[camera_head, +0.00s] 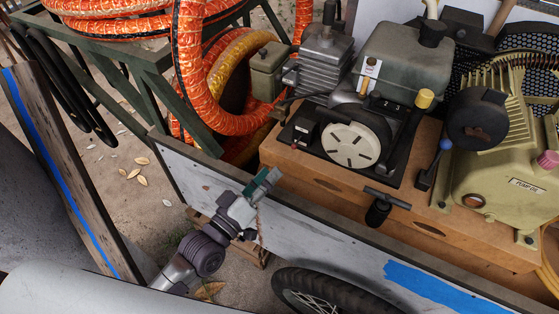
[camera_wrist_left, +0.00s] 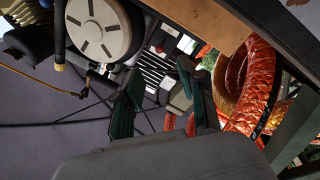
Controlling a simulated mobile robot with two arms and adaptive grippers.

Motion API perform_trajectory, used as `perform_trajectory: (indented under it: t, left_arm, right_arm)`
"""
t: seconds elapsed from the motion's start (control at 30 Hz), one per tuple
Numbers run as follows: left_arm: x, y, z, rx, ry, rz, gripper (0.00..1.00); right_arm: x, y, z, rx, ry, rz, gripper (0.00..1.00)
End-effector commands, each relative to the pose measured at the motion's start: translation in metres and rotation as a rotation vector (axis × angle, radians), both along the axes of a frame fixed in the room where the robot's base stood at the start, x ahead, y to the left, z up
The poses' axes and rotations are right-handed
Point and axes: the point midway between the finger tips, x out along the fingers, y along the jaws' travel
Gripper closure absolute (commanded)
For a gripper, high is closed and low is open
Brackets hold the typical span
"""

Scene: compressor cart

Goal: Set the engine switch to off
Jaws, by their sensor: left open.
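The engine (camera_head: 345,95) stands on the cart's wooden deck, with a round cream recoil cover (camera_head: 352,146). Beside the cover is a small black box that looks like the engine switch (camera_head: 299,133), with a pale plate and a red spot; its setting is too small to tell. A matching pale and red part (camera_wrist_left: 170,30) shows near the top of the left wrist view. My left gripper (camera_head: 266,182) is in front of the cart's side panel, below and left of the box, apart from it. Its teal fingers (camera_wrist_left: 160,76) are open, with nothing seen between them. My right gripper is not in view.
A T-shaped black handle (camera_head: 383,203) sticks out right of the left gripper. Orange hoses (camera_head: 192,80) hang at left beside a green metal frame (camera_head: 150,58). A pump (camera_head: 510,150) stands at right. The grey side panel (camera_head: 320,233) and a wheel (camera_head: 330,290) lie in front.

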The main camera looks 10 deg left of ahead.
Motion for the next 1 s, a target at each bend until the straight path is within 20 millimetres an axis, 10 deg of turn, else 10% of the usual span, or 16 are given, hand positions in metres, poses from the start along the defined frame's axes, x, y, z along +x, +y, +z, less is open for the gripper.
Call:
perform_trajectory:
  t: [0.57, 1.0]
  left_arm:
    - [-0.014, 0.005, -0.004, 0.027, 0.017, -0.002, 0.59]
    - [-0.058, 0.021, -0.092, 0.611, 0.431, -0.052, 0.59]
  right_arm:
    - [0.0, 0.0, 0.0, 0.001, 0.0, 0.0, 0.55]
    - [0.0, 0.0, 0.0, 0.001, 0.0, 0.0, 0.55]
